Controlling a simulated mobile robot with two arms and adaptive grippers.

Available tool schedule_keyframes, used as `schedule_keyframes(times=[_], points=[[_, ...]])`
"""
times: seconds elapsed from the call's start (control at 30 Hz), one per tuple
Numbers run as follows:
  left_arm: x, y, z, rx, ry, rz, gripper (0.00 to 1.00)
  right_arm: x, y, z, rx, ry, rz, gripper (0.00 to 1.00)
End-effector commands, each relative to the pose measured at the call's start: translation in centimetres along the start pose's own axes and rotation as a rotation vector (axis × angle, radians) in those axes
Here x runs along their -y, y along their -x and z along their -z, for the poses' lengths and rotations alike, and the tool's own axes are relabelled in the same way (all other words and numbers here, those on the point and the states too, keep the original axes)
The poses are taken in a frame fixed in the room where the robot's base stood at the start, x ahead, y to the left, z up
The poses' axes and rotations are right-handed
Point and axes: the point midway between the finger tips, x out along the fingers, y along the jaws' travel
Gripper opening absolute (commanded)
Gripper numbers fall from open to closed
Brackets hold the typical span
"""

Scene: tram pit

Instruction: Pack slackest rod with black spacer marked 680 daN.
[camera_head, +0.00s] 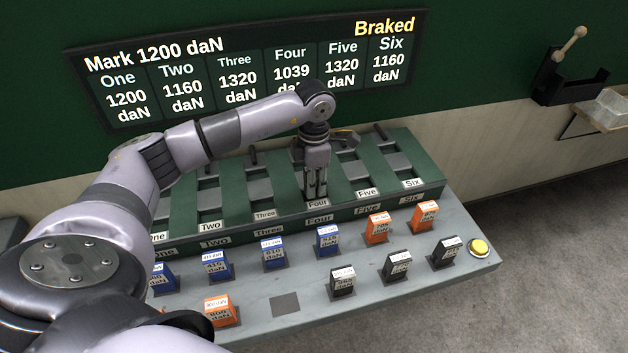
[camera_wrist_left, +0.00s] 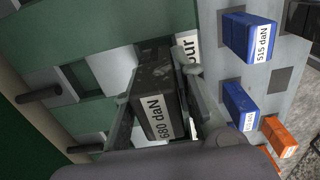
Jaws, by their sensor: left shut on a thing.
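The board (camera_head: 247,75) reads "Mark 1200 daN" and "Braked"; Four shows 1039 daN, the lowest of the six readings. My left gripper (camera_head: 317,193) points down over bay Four (camera_head: 318,218) of the green rack. In the left wrist view it is shut on a black spacer (camera_wrist_left: 158,105) labelled 680 daN, held between the fingers near the "Four" label. In the head view the fingers mostly hide this spacer. Whether it touches the bay's floor or the rod cannot be told. My right gripper is not in view.
Blue spacers (camera_head: 273,254), orange spacers (camera_head: 377,229) and black spacers (camera_head: 398,266) stand on the grey shelf in front of the rack. One dark square (camera_head: 285,304) there is empty. A yellow button (camera_head: 479,247) is at the right end.

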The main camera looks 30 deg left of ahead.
Motion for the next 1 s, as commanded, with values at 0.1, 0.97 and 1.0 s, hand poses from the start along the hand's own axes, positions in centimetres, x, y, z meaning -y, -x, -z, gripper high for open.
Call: schedule_keyframes(times=[0.1, 0.97, 1.0], points=[[0.0, -0.4, 0.0, 0.001, 0.001, 0.000, 0.00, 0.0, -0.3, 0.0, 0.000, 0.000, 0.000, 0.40], [0.0, -1.3, 0.0, 0.000, 0.000, 0.000, 0.48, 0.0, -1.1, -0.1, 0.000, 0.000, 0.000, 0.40], [0.0, -1.3, 0.0, 0.000, 0.000, 0.000, 0.48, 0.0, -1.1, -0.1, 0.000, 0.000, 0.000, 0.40]])
